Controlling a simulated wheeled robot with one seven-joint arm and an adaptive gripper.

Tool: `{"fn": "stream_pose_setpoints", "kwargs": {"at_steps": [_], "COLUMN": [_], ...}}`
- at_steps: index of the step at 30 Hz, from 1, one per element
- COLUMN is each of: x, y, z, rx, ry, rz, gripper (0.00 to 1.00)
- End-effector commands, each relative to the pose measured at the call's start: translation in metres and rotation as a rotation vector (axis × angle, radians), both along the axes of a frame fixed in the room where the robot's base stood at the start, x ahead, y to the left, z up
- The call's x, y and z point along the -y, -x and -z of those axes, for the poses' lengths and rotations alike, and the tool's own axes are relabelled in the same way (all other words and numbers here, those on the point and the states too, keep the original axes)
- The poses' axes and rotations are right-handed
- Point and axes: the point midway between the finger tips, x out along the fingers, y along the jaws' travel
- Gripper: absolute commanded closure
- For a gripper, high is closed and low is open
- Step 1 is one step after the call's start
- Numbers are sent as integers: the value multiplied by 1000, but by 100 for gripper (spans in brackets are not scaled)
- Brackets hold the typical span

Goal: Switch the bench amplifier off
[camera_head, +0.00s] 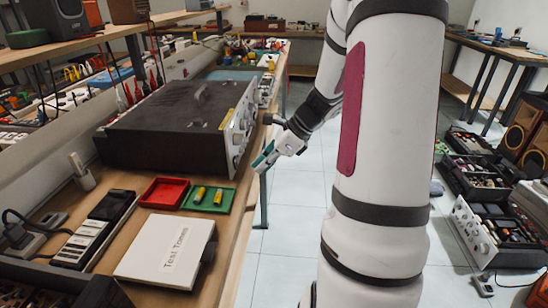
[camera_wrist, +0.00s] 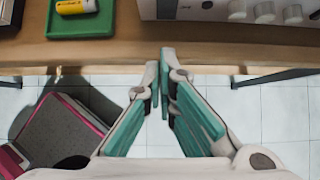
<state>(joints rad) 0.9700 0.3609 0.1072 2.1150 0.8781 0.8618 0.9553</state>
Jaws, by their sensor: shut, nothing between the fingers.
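The bench amplifier (camera_head: 165,125) is a large black box on the wooden bench at left. Its silver front panel (camera_head: 240,128), with several knobs, faces the aisle on the right. In the wrist view, the lower part of this panel (camera_wrist: 210,10) and a row of pale knobs (camera_wrist: 265,12) show at the top right. My gripper (camera_head: 264,160) is just in front of the bench edge, right of the panel. In the wrist view my gripper (camera_wrist: 160,62) has its teal fingers shut and empty, tips over the bench edge and seemingly apart from the panel. I cannot tell the switch's state.
A green tray (camera_head: 226,207) with yellow batteries and a red tray (camera_head: 150,190) lie on the bench. A white "Test Tones" box (camera_head: 165,252) is nearer. Another silver-fronted unit (camera_head: 468,232) and crates stand on the floor at right. The tiled aisle (camera_head: 290,200) is partly clear.

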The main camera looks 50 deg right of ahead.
Motion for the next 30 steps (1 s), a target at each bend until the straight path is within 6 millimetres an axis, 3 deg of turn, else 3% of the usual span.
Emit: {"fn": "stream_pose_setpoints", "kwargs": {"at_steps": [3,9,30], "x": [-11,-19,-24], "y": [-15,-25,-31], "z": [0,1,5], "rx": [4,3,3], "ry": [3,2,2], "rz": [-4,-1,-3], "gripper": [100,100,100]}}
